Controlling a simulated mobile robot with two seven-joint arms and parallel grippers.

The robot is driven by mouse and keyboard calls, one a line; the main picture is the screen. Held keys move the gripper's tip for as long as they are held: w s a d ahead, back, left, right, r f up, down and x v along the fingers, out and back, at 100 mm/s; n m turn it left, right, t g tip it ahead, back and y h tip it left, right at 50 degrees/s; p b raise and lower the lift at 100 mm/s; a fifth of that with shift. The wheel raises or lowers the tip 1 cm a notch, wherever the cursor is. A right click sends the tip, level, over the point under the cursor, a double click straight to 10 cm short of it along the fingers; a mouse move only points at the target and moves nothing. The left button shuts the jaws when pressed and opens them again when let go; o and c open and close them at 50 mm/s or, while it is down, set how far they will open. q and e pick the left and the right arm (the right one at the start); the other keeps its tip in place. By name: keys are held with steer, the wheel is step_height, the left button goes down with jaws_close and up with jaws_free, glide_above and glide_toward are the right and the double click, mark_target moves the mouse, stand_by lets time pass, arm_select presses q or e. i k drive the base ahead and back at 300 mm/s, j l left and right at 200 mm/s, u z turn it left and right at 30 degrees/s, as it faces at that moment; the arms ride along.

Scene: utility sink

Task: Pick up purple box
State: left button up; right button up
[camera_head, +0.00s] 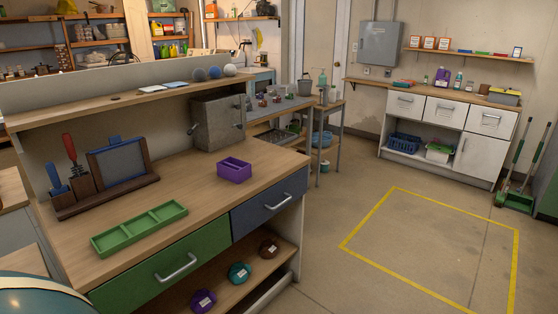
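A small open purple box (234,170) with a divided inside sits upright on the wooden workbench (190,178). It stands near the bench's right part, above the blue drawer and in front of a grey metal box. Nothing touches it. Neither of my grippers shows in the head view.
On the bench are a green divided tray (139,229), a tool holder (102,182) at the left, and a grey metal box (217,121) at the back. Yellow lines (430,272) mark clear floor at right. A white cabinet (440,125) stands beyond.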

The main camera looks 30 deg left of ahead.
mark_target(236, 171)
steer(key=i+u, duration=0.2)
steer(key=i, duration=0.3)
steer(key=i+l+u, duration=0.2)
steer(key=i, duration=0.25)
steer(key=i+l+u, duration=0.15)
steer(key=i, duration=0.35)
steer(key=i+l+u, duration=0.15)
steer(key=u, duration=0.25)
steer(key=i+l+u, duration=0.5)
steer(key=u, duration=0.25)
steer(key=l, duration=0.1)
